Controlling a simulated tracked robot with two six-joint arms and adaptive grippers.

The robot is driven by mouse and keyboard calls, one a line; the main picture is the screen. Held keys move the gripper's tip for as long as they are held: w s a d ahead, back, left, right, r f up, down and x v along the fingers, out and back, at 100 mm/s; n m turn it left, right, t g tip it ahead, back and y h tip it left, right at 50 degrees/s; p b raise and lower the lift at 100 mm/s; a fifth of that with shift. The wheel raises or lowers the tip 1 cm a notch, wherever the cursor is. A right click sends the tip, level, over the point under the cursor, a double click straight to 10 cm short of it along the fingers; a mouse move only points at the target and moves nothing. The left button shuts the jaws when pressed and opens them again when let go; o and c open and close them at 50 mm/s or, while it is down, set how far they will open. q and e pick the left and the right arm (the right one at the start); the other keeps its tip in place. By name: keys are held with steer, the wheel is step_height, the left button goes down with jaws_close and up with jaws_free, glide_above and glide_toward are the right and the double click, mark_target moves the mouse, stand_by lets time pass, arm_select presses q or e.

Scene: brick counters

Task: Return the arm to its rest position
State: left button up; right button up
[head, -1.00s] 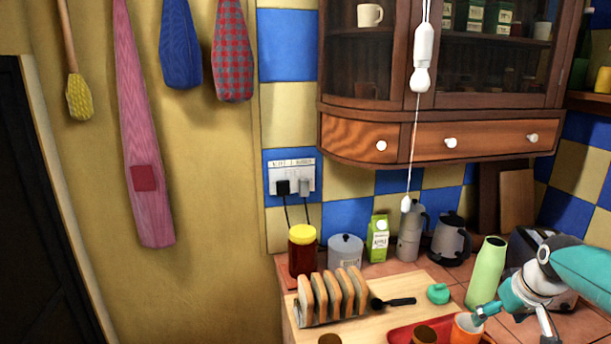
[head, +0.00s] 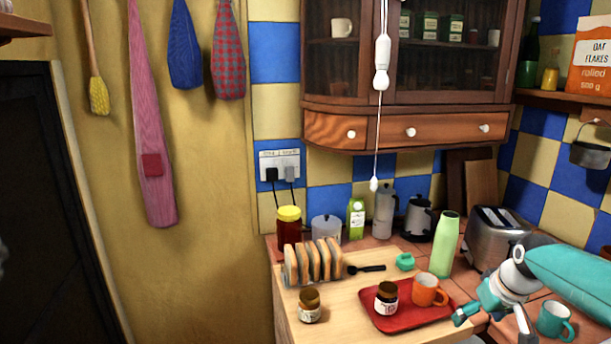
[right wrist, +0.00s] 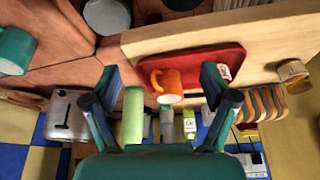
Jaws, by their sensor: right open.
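My right arm comes in from the right in the head view. Its teal and white gripper (head: 493,324) is open and empty, with its fingers spread and pointing down. It is just right of the red tray (head: 408,324) and apart from the orange mug (head: 428,290), which stands upright on that tray. In the right wrist view the two open fingers (right wrist: 161,84) appear on either side of the mug (right wrist: 170,82) with nothing gripped between them. My left gripper is not in view.
A teal mug (head: 554,321) stands close to the right gripper. A green bottle (head: 446,245) and a toaster (head: 497,240) stand behind it. A dark-lidded jar (head: 386,299) shares the tray. A toast rack (head: 313,262) and another jar (head: 310,306) are further left.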

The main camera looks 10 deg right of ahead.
steer(key=s+a+f+n+g+y, duration=0.1)
steer(key=s+a+f+g+y, duration=0.1)
steer(key=a+f, duration=0.8)
steer(key=s+a+f+n+g+y, duration=0.1)
steer(key=s+a+f+g, duration=0.15)
steer(key=a+f, duration=0.75)
steer(key=s+a+f+m+y, duration=0.1)
steer(key=s+a+f+m, duration=0.1)
steer(key=s+a+f, duration=1.1)
steer(key=shift+s+f+m+t, duration=0.4)
steer(key=shift+s+f, duration=0.75)
steer(key=shift+s, duration=0.7)
